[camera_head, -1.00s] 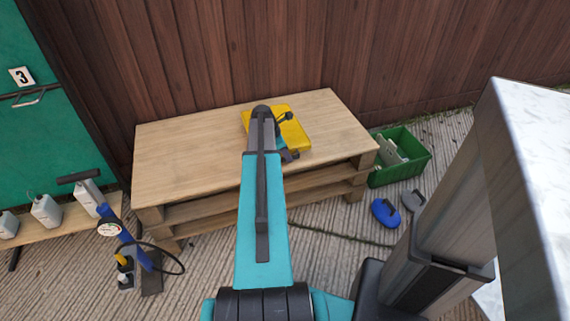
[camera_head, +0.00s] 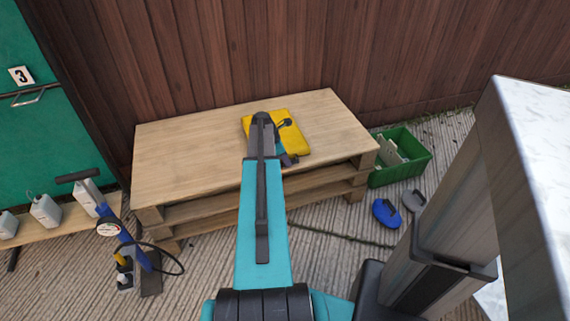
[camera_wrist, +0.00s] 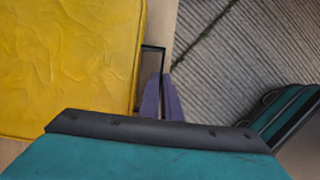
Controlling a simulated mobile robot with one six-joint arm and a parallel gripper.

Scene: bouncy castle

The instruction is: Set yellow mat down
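The yellow mat (camera_head: 297,138) lies flat, at or just above the right part of the wooden pallet table top; any small gap under it cannot be seen. In the wrist view the mat (camera_wrist: 65,60) fills the left side, with a dark loop handle (camera_wrist: 152,48) on its edge. My gripper's purple fingers (camera_wrist: 160,85) are close together at this handle and appear shut on it. In the head view my arm hides part of the mat, and my gripper (camera_head: 288,159) is at its near edge.
The pallet table (camera_head: 190,140) is bare left of the mat. A green crate (camera_head: 405,172) stands on the ground to its right, with a blue disc-like object (camera_head: 385,213) nearby. A blue pump (camera_head: 125,235) stands front left. A wooden fence (camera_head: 230,50) closes the back.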

